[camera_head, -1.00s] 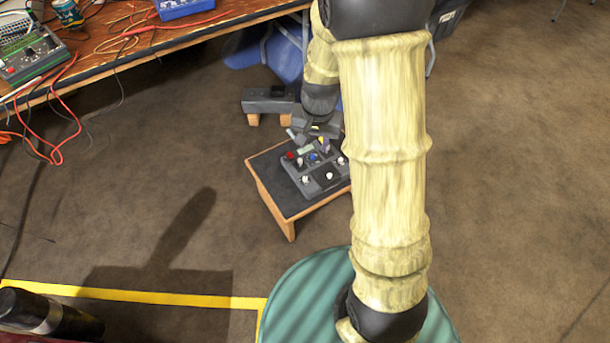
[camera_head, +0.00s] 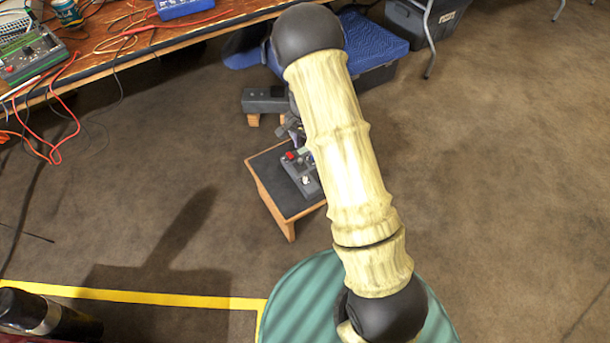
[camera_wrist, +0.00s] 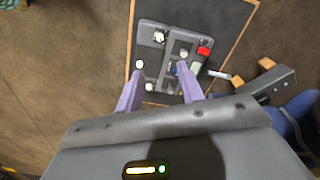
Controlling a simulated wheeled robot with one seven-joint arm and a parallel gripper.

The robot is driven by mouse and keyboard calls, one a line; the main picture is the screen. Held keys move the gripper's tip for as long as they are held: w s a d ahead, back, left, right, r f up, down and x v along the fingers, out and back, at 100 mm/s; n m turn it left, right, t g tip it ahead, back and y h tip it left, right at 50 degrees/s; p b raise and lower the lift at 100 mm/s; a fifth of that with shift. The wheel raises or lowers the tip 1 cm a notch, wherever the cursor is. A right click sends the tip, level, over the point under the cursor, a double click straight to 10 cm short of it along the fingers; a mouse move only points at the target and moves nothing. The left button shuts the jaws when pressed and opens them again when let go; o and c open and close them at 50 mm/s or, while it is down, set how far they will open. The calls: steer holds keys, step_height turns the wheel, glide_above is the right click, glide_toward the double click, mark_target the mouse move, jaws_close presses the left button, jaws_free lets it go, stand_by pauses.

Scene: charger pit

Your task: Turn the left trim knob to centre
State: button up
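The grey control panel (camera_head: 303,178) lies on a small black-topped stand, partly hidden by my arm. One white knob (camera_head: 306,181) shows at its near left; the same knob seems to be the white one (camera_wrist: 159,37) at the top in the wrist view. Another white knob (camera_wrist: 140,64) lies close to my left fingertip. I cannot read which is the left trim knob. My gripper (camera_wrist: 160,68) is open over the panel, its purple fingers wide apart with nothing seen held. Contact cannot be told.
The panel also has a red button (camera_wrist: 204,50) and a small greenish display (camera_wrist: 195,68). A grey block on wooden feet (camera_head: 268,101) stands behind the stand (camera_head: 277,187). A cluttered workbench (camera_head: 140,42) is at upper left. The floor to the right is clear.

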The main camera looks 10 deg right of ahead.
mark_target(305, 178)
step_height(305, 178, down, 17)
steer(key=b, duration=0.6)
steer(key=shift+r+b, duration=0.15)
steer(key=shift+b, duration=0.15)
jaws_close()
